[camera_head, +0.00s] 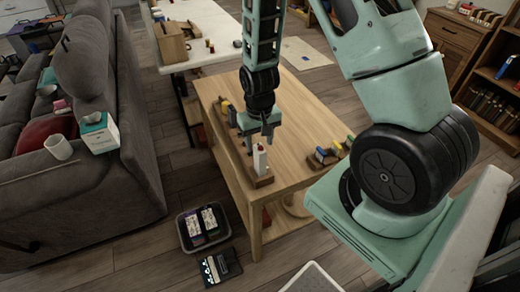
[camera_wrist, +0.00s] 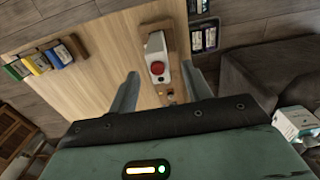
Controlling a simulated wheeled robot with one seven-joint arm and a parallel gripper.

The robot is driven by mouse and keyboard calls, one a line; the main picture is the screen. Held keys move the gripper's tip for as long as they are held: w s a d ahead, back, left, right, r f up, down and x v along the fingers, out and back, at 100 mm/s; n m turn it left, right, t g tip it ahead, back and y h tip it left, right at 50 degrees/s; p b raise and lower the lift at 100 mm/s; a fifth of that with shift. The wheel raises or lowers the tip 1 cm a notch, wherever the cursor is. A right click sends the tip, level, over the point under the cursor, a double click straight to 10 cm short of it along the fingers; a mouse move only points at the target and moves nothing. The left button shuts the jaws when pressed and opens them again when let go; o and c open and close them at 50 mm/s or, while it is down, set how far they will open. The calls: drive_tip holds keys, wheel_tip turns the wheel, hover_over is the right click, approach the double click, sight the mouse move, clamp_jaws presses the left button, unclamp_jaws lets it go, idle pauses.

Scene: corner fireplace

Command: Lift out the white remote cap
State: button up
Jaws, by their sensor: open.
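The white remote cap (camera_head: 260,159) appears to be a small white upright piece standing in a brown wooden holder (camera_head: 263,181) near the front of the wooden table. In the wrist view a white piece (camera_wrist: 155,45) with a red round part (camera_wrist: 157,68) sits against the brown holder (camera_wrist: 168,38). My gripper (camera_head: 262,136) is above and just behind the white piece in the head view. In the wrist view my gripper (camera_wrist: 160,71) is open and empty, its fingers pointing toward the white piece, which lies ahead of and between them. No contact shows.
Coloured books (camera_head: 326,156) stand at the table's right side. More small items (camera_head: 229,112) stand at its left edge, partly behind my arm. A grey bin (camera_head: 186,240) with cases and a dark case (camera_head: 221,267) lie on the floor. A grey sofa (camera_head: 140,150) is at left.

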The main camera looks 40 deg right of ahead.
sight(260, 146)
drive_tip(key=shift+d+f, duration=0.15)
drive_tip(key=shift+f, duration=1.45)
drive_tip(key=c, duration=1)
drive_tip(key=shift+o, duration=0.2)
drive_tip(key=shift+r, duration=0.1)
